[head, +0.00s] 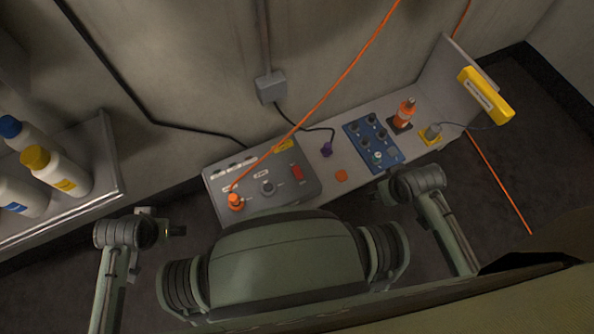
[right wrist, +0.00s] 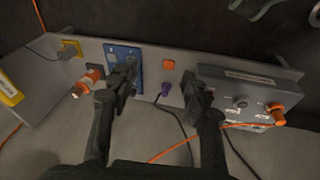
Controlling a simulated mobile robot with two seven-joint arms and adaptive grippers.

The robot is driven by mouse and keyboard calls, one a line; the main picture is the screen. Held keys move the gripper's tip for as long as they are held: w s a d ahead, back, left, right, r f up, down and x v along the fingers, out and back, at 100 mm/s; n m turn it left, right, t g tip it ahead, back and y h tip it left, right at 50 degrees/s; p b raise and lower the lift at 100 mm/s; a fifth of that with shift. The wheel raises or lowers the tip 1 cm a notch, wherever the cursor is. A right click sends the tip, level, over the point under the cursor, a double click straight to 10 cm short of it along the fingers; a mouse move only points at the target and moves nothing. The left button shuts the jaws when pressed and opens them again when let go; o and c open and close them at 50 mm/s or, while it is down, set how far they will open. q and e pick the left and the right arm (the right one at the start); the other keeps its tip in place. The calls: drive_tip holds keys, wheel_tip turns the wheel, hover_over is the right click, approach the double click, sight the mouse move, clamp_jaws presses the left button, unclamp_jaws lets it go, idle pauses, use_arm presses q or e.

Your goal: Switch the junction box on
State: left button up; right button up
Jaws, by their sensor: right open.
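The grey junction box (head: 215,176) sits at the left end of the bench in the head view. It has a red switch (head: 297,172), a dark round knob (head: 267,187) and an orange plug (head: 235,202). The box also shows at the right in the right wrist view (right wrist: 262,84); the red switch cannot be made out there, near my finger. My right gripper (right wrist: 165,88) is open and empty, its fingers spread over the bench beside the box. My left gripper (head: 176,231) is left of the box and apart from it; its jaws are too small to read.
A blue panel with knobs (head: 373,141), an orange button (head: 341,175), a purple plug (head: 326,150) and an orange-capped connector (head: 405,113) are on the bench. An orange cable (head: 340,82) crosses above the box. A shelf with bottles (head: 60,170) stands left.

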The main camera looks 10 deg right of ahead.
clamp_jaws()
idle(1.4)
